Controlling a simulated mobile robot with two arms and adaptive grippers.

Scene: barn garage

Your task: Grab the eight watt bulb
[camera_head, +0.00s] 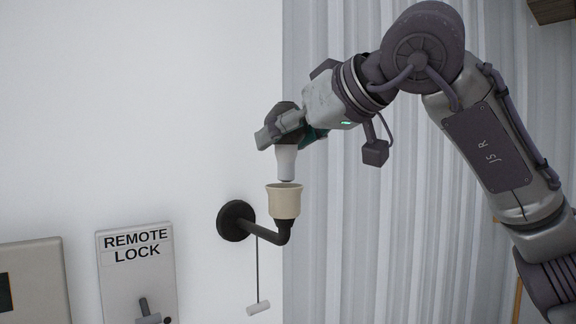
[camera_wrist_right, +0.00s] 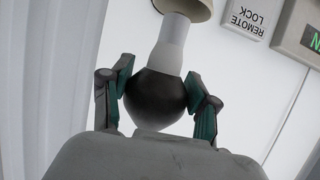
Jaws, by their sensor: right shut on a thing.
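The bulb has a white lower part (camera_head: 287,162) and a dark round end. In the head view it hangs upright, white part down, just above the open top of a cream lamp socket (camera_head: 285,202). My right gripper (camera_head: 283,130) is shut on the bulb's dark end from above and the right side. In the right wrist view the two fingers (camera_wrist_right: 160,95) clasp the dark globe (camera_wrist_right: 155,98) on both sides, and the white part points at the socket rim (camera_wrist_right: 184,7). No wattage marking can be read. My left gripper is not in view.
The socket sits on a black wall arm (camera_head: 265,230) with a round wall plate. A pull cord with a white handle (camera_head: 258,308) hangs below it. A REMOTE LOCK panel (camera_head: 137,270) with a lever is at the lower left, beside a grey box (camera_head: 40,265). A corrugated wall is behind my arm.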

